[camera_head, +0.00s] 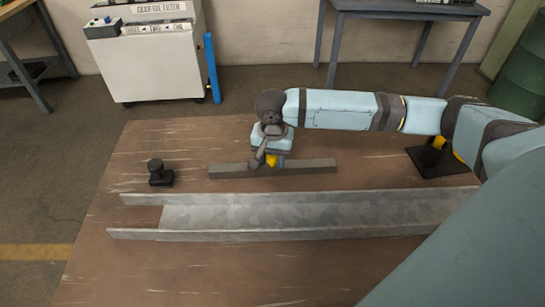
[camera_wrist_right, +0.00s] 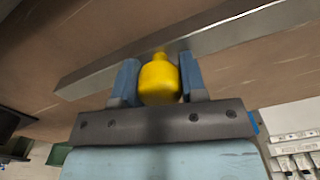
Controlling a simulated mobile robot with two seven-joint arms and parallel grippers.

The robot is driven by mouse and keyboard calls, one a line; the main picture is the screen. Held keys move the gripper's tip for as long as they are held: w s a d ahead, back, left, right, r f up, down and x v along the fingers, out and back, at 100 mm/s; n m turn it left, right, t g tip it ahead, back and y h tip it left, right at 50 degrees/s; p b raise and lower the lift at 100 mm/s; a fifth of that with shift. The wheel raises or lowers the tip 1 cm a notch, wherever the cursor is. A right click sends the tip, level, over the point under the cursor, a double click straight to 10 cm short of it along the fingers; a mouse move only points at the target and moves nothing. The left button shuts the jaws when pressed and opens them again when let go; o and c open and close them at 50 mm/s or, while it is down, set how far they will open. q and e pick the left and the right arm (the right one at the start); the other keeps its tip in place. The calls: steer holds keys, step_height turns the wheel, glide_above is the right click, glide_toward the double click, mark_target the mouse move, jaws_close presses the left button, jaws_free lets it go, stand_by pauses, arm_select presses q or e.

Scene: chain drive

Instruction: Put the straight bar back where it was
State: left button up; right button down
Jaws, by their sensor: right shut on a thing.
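The straight bar (camera_head: 310,167) is long and grey, and lies level across the wooden table behind the metal channel. My right gripper (camera_head: 271,158) is over the middle of the bar, pointing down. In the right wrist view, the blue fingers of my right gripper (camera_wrist_right: 160,78) are shut on a yellow knob (camera_wrist_right: 159,80) at the bar's middle. The bar (camera_wrist_right: 225,36) runs slantwise past the fingertips in that view. I cannot tell whether the bar touches the table or is slightly above it. My left gripper is not in view.
A grey metal channel (camera_head: 290,215) lies along the table's front half. A small black fixture (camera_head: 160,173) stands left of the bar. A black base with a yellow part (camera_head: 437,152) stands at the right, under my right arm. The table's (camera_head: 110,265) left front is bare.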

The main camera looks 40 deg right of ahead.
steer(key=shift+r, duration=0.1)
steer(key=c, duration=0.7)
jaws_free()
step_height(320, 180, up, 12)
steer(key=shift+p, duration=0.55)
steer(key=shift+s, duration=0.1)
